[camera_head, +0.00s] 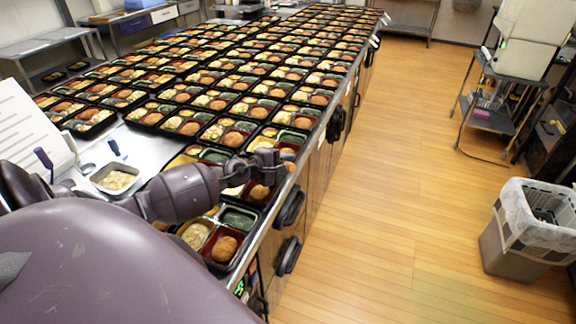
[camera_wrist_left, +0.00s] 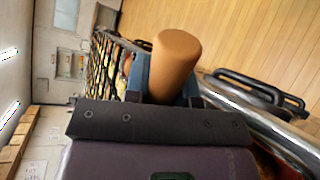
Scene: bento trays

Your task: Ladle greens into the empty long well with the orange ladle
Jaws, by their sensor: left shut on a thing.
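My left gripper (camera_head: 276,160) is above the near right edge of the tray rows in the head view. It is shut on the orange ladle, whose rounded orange-brown handle (camera_wrist_left: 174,62) sticks out between the fingers in the left wrist view. The ladle's bowl is hidden, so I cannot tell what it holds. The nearest bento tray (camera_head: 210,262) is below the arm, with a breaded round piece, a pale food and a dark green well. Another tray beneath the gripper is partly covered. I cannot make out the empty long well or a greens container. My right gripper is not in view.
Many filled bento trays (camera_head: 237,85) cover the long counter. A metal pan (camera_head: 97,180) of pale food and blue-handled utensils (camera_head: 115,149) are at left. Black handles (camera_head: 289,207) protrude from the counter front. A lined bin (camera_head: 507,248) stands at right; the wooden floor is clear.

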